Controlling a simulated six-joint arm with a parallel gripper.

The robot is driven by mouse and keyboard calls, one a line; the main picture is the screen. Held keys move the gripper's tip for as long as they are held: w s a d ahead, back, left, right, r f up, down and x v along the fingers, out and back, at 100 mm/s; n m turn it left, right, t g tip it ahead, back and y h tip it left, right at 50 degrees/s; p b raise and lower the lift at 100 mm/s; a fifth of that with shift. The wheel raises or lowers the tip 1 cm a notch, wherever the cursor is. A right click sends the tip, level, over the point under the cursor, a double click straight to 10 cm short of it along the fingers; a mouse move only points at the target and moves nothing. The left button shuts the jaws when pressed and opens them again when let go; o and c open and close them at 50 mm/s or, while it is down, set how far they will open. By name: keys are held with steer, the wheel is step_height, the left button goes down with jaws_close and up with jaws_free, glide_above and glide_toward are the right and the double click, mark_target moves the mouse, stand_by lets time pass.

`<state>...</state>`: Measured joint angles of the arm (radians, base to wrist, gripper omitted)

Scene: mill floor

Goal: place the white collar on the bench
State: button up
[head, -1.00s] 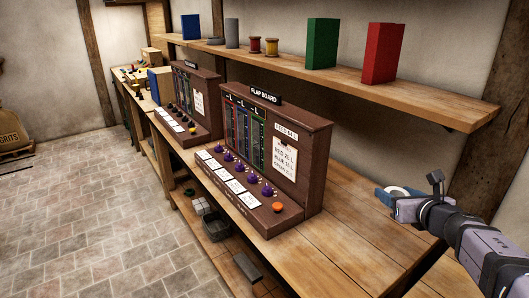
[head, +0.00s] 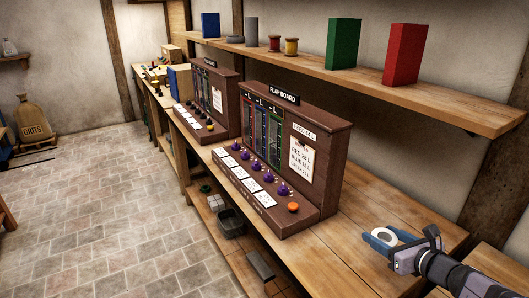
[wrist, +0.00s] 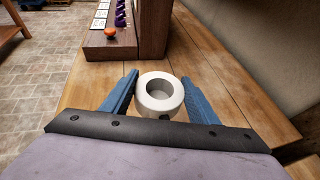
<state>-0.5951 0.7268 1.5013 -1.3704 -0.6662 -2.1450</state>
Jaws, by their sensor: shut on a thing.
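The white collar (wrist: 160,96) is a thick white ring held between the two blue fingers of my gripper (wrist: 160,99) in the wrist view. In the head view, my gripper (head: 384,240) is at the lower right, with the white collar (head: 383,237) between its fingers. The collar is over the near right part of the wooden bench (head: 350,262). The bench also shows in the wrist view (wrist: 215,72). I cannot tell whether the collar touches the bench top or hangs just above it.
The brown flap board (head: 292,165) with purple knobs and an orange button (head: 293,208) stands on the bench left of my gripper. A shelf (head: 350,75) above holds a green block (head: 343,44) and a red block (head: 403,55). The bench top around my gripper is clear.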

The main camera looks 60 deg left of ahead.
mark_target(373, 268)
steer(key=shift+f+p, duration=0.75)
steer(key=shift+f, duration=4.15)
steer(key=shift+f+b, duration=0.25)
steer(key=shift+b, duration=0.1)
steer(key=o, duration=1.2)
steer(key=shift+c, duration=0.2)
steer(key=shift+d+r+p, duration=0.1)
steer(key=shift+r+p, duration=0.15)
steer(key=shift+p, duration=0.15)
steer(key=shift+s+d, duration=0.1)
steer(key=shift+d, duration=0.25)
steer(key=b+v, duration=0.3)
steer(key=v, duration=0.8)
